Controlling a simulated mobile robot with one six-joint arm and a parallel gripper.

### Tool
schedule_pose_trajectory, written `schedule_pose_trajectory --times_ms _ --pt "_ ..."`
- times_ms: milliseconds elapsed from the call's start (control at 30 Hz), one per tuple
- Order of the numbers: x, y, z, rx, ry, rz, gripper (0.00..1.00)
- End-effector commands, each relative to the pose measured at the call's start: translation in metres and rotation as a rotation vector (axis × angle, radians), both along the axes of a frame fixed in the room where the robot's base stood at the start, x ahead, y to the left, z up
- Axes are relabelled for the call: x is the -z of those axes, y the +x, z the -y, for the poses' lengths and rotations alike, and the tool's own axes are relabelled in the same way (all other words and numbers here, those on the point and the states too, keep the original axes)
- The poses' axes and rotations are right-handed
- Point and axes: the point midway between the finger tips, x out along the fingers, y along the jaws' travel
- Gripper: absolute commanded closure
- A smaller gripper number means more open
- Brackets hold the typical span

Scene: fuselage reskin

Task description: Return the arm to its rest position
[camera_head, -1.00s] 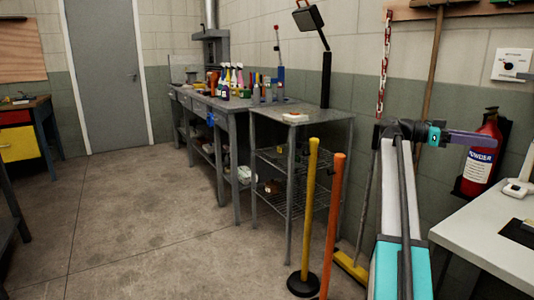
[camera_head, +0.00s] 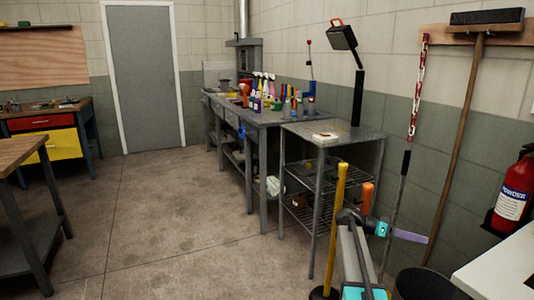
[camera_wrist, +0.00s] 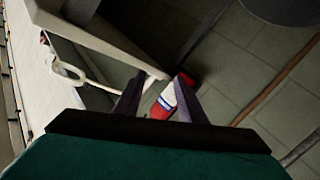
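My arm (camera_head: 356,262) rises from the bottom of the head view, right of centre. At its end my gripper (camera_head: 410,236) points right, its purple fingers seen edge-on. In the wrist view my gripper (camera_wrist: 160,78) shows two dark fingers set apart with a gap between them. Nothing is held in the gap. A red fire extinguisher (camera_wrist: 163,102) shows beyond the fingers.
A yellow post (camera_head: 338,205) and an orange post (camera_head: 366,197) stand close by my arm. A wire shelf cart (camera_head: 330,150) and a long workbench (camera_head: 255,117) line the wall. A white table (camera_head: 500,268) is at right. The floor (camera_head: 180,210) at left is clear.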

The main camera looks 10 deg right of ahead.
Motion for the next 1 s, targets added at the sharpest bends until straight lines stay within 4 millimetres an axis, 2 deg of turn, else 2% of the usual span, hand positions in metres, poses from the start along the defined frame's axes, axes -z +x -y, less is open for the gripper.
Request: schedule_pose_trajectory --times_ms 33,233,467,767,1000 --pt "0.011 -0.001 -0.012 -0.017 0.03 -0.022 0.63" --pt "0.07 -0.005 -0.054 -0.084 0.156 -0.102 0.63" --pt "0.136 -0.023 -0.105 -0.155 0.315 -0.206 0.63" --pt "0.213 -0.068 -0.175 -0.243 0.537 -0.352 0.63" --pt "0.266 -0.121 -0.233 -0.307 0.732 -0.474 0.63"
